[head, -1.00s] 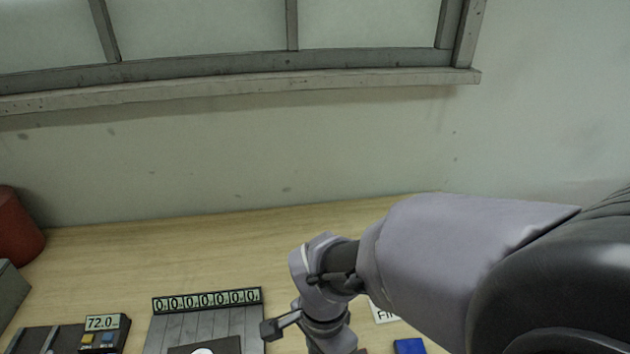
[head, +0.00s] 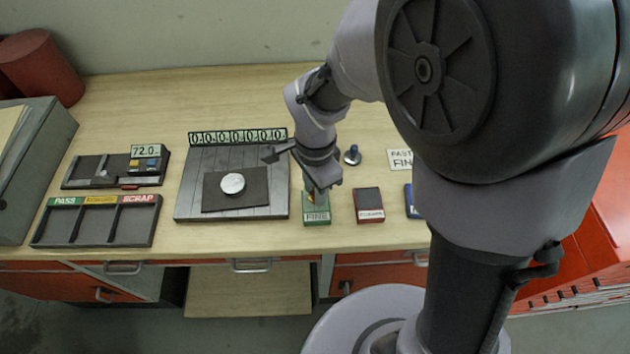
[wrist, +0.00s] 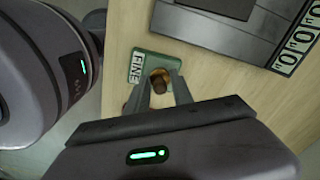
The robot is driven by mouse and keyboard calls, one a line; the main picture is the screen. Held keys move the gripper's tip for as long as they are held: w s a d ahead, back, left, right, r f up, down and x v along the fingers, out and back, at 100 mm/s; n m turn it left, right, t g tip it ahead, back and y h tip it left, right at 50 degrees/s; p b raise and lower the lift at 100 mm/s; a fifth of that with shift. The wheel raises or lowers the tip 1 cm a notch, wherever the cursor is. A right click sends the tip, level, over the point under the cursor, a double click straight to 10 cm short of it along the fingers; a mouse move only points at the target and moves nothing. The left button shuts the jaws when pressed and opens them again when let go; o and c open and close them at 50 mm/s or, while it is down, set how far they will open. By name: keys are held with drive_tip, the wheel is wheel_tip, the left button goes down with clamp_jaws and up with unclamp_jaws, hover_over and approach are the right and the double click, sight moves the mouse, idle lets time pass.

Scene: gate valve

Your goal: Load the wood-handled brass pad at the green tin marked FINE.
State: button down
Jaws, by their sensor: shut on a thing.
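The green tin (head: 316,215) marked FINE stands near the front edge of the bench, right of the grey slatted plate; it also shows in the wrist view (wrist: 136,68). My gripper (head: 318,191) is over this tin, pointing down. In the wrist view my gripper (wrist: 163,84) is shut on the brown wooden handle of the brass pad (wrist: 160,74). The brass part shows beyond the fingertips, over the tin. Whether the pad touches the tin's contents is hard to tell.
A red tin (head: 369,205) and a blue tin (head: 410,201) stand to the right. A small dark-knobbed object (head: 352,155) stands behind. The slatted plate (head: 190,190) holds a dark pad with a silvery disc (head: 232,184). A sorting tray (head: 96,222) is at left.

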drive_tip(key=shift+s+f+b, duration=0.1)
drive_tip(key=shift+f+b, duration=0.45)
drive_tip(key=shift+b, duration=0.05)
idle(1.8)
wheel_tip(320, 180, up, 7)
drive_tip(key=p, duration=0.5)
drive_tip(key=shift+r, duration=0.15)
idle(0.5)
